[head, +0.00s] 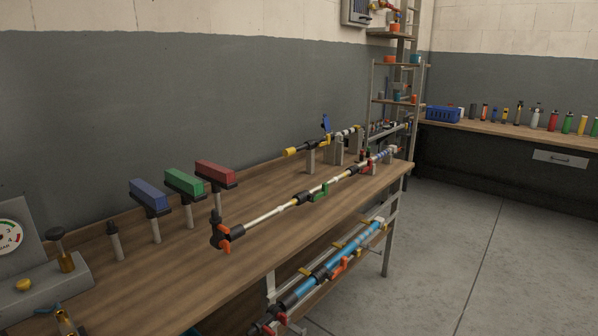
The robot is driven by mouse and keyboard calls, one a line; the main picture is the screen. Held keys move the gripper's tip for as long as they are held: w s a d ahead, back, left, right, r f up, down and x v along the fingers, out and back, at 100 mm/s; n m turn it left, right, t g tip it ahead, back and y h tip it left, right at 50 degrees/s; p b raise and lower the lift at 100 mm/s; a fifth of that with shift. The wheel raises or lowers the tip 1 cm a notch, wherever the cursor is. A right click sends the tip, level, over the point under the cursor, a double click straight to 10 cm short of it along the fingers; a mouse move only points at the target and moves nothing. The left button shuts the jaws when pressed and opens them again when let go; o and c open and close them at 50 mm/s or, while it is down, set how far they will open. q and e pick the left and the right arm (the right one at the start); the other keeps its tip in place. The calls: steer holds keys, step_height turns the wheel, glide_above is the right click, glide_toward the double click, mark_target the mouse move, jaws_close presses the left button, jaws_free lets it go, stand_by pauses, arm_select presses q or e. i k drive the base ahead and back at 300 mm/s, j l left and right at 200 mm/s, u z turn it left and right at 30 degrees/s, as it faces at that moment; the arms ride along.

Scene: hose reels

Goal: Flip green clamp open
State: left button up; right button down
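A small green clamp (320,191) sits on the long pale pipe (293,202) above the wooden workbench (300,232). Its green part hangs at the front side of the pipe beside a black fitting. It is too small to tell whether the clamp is open or shut. A larger green block (184,181) stands on a post farther left, between a blue block (149,195) and a red block (215,173). Neither of my grippers shows in the head view.
An orange-handled valve (225,240) ends the pipe at the near side. A gauge unit (13,235) stands at the left. Blue piping (335,262) lies on the lower shelf. A second bench (510,131) holds a blue basket (443,114) and several bottles. The right floor is clear.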

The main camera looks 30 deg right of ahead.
mark_target(324, 186)
steer(key=i+l, duration=0.15)
steer(key=l, duration=0.2)
steer(key=i+l, duration=0.35)
steer(key=l, duration=0.3)
steer(key=i+l, duration=0.15)
steer(key=l, duration=0.15)
steer(key=i+l, duration=0.15)
steer(key=l, duration=0.2)
